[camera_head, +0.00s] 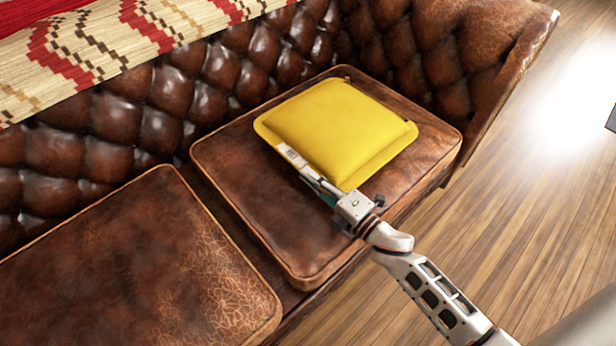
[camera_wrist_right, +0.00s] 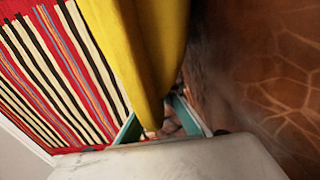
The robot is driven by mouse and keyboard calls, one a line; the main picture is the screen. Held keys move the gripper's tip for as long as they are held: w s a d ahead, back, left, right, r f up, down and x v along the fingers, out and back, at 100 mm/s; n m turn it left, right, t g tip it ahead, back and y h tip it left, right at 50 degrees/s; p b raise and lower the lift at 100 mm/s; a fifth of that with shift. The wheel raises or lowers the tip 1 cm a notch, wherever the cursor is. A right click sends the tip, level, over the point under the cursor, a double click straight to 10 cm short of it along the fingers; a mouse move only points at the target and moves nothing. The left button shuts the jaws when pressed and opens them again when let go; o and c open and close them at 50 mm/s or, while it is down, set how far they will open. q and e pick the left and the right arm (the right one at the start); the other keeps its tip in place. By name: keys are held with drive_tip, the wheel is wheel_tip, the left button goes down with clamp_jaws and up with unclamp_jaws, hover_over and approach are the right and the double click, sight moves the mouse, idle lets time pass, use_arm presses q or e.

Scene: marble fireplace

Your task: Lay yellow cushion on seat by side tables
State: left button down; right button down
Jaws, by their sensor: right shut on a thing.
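The yellow cushion (camera_head: 340,128) is over the right seat (camera_head: 240,165) of a brown tufted leather sofa, near its back and right arm. It looks nearly flat; I cannot tell whether it rests fully on the seat. My right gripper (camera_head: 310,174) is shut on the cushion's near left edge, low over the seat. In the right wrist view the cushion (camera_wrist_right: 140,45) runs down between the teal-lined fingers (camera_wrist_right: 160,120). My left gripper is not in view. No side tables can be made out.
A second leather seat (camera_head: 130,270) lies to the left, with a gap between the two. A red and cream patterned blanket (camera_head: 90,45) hangs over the sofa back. The sofa's right arm (camera_head: 490,80) rises beyond the seat. The wooden floor (camera_head: 500,210) at right is open.

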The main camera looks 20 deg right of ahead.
drive_tip(key=shift+w+r, duration=0.1)
drive_tip(key=shift+r, duration=0.1)
drive_tip(key=shift+f, duration=0.35)
drive_tip(key=c, duration=2.2)
unclamp_jaws()
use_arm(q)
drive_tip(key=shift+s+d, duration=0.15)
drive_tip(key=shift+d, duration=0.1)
use_arm(e)
drive_tip(key=shift+r, duration=0.25)
drive_tip(key=shift+s+d, duration=0.15)
drive_tip(key=shift+s, duration=0.25)
drive_tip(key=p+v, duration=0.1)
drive_tip(key=v, duration=0.9)
drive_tip(key=shift+s, duration=0.15)
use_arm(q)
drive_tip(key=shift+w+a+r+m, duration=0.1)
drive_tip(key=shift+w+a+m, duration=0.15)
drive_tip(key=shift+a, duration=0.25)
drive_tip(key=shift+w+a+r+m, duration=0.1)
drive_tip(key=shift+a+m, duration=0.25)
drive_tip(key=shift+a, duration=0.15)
use_arm(e)
drive_tip(key=shift+s+d, duration=0.2)
drive_tip(key=shift+s, duration=0.3)
